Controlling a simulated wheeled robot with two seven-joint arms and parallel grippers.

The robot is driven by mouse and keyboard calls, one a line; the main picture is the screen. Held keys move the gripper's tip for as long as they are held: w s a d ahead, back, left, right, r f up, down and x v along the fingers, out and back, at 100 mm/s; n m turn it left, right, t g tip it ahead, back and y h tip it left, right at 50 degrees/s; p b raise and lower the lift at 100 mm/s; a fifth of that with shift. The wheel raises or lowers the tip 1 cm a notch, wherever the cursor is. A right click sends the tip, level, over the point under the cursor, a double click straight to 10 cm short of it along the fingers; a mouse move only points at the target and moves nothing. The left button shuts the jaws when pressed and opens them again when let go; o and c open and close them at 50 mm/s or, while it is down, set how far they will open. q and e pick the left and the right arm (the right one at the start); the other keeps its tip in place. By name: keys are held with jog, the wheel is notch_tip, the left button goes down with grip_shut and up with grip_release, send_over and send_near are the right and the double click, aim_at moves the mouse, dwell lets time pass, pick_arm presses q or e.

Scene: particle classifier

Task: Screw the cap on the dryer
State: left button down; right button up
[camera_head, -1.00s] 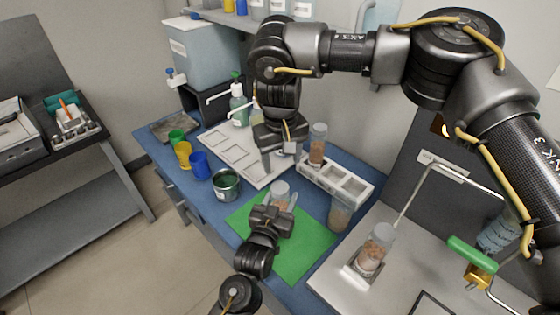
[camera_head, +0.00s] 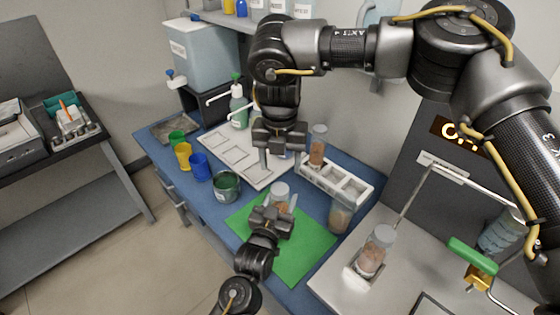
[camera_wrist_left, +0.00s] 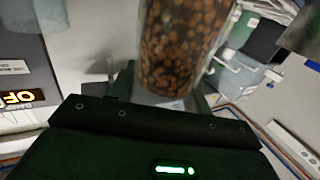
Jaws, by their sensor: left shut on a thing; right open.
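A clear jar with brown pellets (camera_head: 279,190) stands over the green mat, held by my left gripper (camera_head: 281,205). The same jar fills the top middle of the left wrist view (camera_wrist_left: 180,45), close in front of the jaws. Its top edge is out of that view. My right gripper (camera_head: 280,160) is open, fingers pointing down, over the right part of the white tray (camera_head: 232,165), behind the held jar. I cannot make out a cap clearly; the area behind the right fingers is partly hidden.
A white rack (camera_head: 352,190) holds one pellet jar (camera_head: 318,147). Another jar (camera_head: 341,214) stands beside it, and one more (camera_head: 375,252) on the steel surface at right. A metal can (camera_head: 226,187) and coloured cups (camera_head: 199,166) stand left. The green mat (camera_head: 296,262) has free room in front.

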aim_at(280, 188)
jog(key=n, duration=0.6)
jog(key=shift+s, duration=0.1)
jog(key=shift+f, duration=0.1)
jog(key=shift+f, duration=3.9)
jog(key=c, duration=1)
jog(key=m, duration=0.3)
jog(key=shift+a, duration=0.1)
jog(key=shift+c, duration=0.3)
jog(key=m, duration=0.4)
jog(key=shift+m, duration=0.4)
jog(key=o, duration=1.1)
